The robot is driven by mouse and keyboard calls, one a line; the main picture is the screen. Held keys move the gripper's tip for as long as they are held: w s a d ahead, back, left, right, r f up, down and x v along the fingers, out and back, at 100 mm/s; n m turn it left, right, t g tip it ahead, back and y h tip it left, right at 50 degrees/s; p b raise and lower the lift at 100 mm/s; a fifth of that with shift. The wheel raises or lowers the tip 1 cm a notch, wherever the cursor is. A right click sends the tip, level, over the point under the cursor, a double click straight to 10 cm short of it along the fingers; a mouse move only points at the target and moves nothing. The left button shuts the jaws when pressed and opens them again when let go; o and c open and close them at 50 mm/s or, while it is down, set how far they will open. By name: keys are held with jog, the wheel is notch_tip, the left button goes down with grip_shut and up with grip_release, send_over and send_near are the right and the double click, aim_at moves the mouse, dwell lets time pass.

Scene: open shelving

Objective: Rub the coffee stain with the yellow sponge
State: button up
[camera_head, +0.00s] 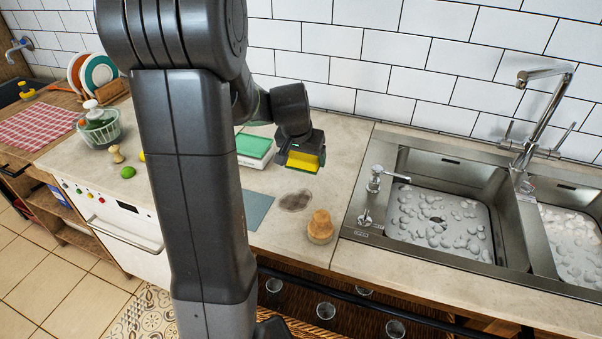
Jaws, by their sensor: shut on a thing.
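My gripper (303,152) is shut on the yellow sponge (303,162), which has a dark green layer on top. The gripper holds the sponge above the counter, towards the wall. The coffee stain (295,201) is a brownish, roughly round patch on the beige counter. It lies below the sponge in the picture, apart from it. The gripper's fingers are small and partly hidden by the wrist.
A round wooden-looking brush or block (320,227) stands right of the stain near the counter edge. A grey-blue mat (256,209) lies left of it. A green-and-white box (254,148) stands behind. A steel sink (437,205) is at right.

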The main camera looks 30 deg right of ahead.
jog(key=shift+w+a+f+b, duration=0.2)
jog(key=shift+f+b, duration=0.05)
jog(key=shift+b, duration=0.45)
jog(key=shift+f, duration=0.1)
